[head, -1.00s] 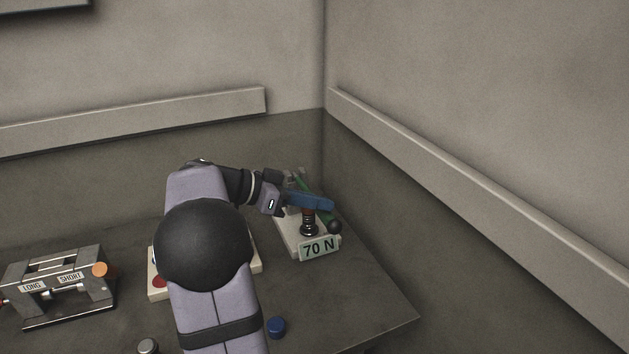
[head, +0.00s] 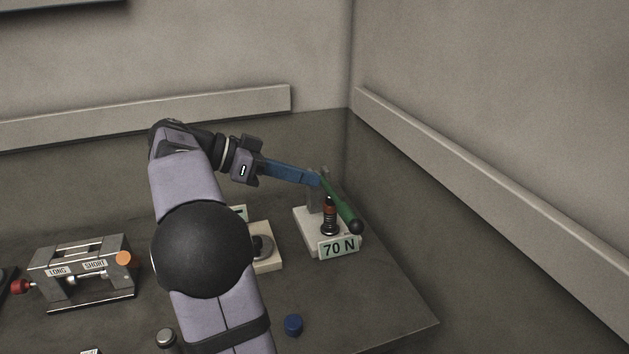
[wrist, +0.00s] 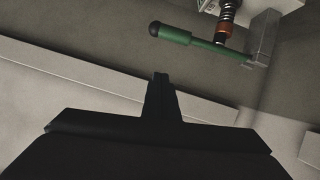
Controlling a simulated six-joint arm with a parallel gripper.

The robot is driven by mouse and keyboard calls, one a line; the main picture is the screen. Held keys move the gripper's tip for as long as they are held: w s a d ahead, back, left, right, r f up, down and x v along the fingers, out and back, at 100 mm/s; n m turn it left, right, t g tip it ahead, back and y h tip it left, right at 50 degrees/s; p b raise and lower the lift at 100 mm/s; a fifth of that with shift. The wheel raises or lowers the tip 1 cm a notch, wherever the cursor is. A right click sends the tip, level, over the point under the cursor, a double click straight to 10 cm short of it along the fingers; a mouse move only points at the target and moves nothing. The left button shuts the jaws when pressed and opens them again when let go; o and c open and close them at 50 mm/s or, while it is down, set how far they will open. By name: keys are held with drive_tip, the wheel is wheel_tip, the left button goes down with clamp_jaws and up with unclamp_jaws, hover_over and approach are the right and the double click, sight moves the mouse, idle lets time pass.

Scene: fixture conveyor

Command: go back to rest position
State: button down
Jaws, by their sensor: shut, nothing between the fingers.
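My gripper (head: 314,180) has blue fingers, shut with nothing between them. In the head view it is raised over the back right of the table and points right, its tips overlapping the upper end of a green lever in the picture. In the wrist view the dark shut fingers (wrist: 161,78) point at open space below the lever, apart from it. The green lever (head: 340,203) has a black knob and belongs to a press with a spring plunger (head: 329,219) and a "70 N" label (head: 338,247). The lever also shows in the wrist view (wrist: 178,37).
A grey fixture (head: 81,276) marked LONG and SHORT, with orange and red knobs, stands at left. A pale block (head: 268,262) with a round dark part is partly behind my arm. A blue cap (head: 293,324) lies near the front. Walls with rails (head: 480,180) bound the table.

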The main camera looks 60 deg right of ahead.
drive_tip(key=shift+w+a, duration=0.1)
drive_tip(key=w+a+f+n+t+y+p, duration=0.1)
drive_tip(key=w+a+f+n+t+p, duration=0.3)
drive_tip(key=a+n, duration=0.35)
drive_tip(key=w+a+f+n+t+y+p, duration=0.1)
drive_tip(key=w+a+f+n+t+p, duration=0.15)
drive_tip(key=w+a+f+n, duration=0.4)
drive_tip(key=s+a+f+n+t+y+p, duration=0.1)
drive_tip(key=s+a+f+n+y, duration=0.1)
drive_tip(key=a, duration=0.6)
drive_tip(key=s+a+f+n+t+y+p, duration=0.1)
drive_tip(key=a+f+n, duration=0.3)
drive_tip(key=a, duration=0.5)
drive_tip(key=s+a+f+n+t+y+p, duration=0.1)
drive_tip(key=s+a+f+n+y+p, duration=0.1)
drive_tip(key=a+n, duration=0.3)
drive_tip(key=s+a+f+y, duration=0.1)
drive_tip(key=a, duration=0.3)
drive_tip(key=shift+s+n+p, duration=0.25)
drive_tip(key=shift+n+p, duration=0.15)
drive_tip(key=shift+f+t, duration=0.1)
drive_tip(key=shift+t, duration=0.15)
wheel_tip(320, 180, down, 9)
drive_tip(key=b, duration=0.8)
drive_tip(key=shift+r+b, duration=0.2)
drive_tip(key=shift+b, duration=0.15)
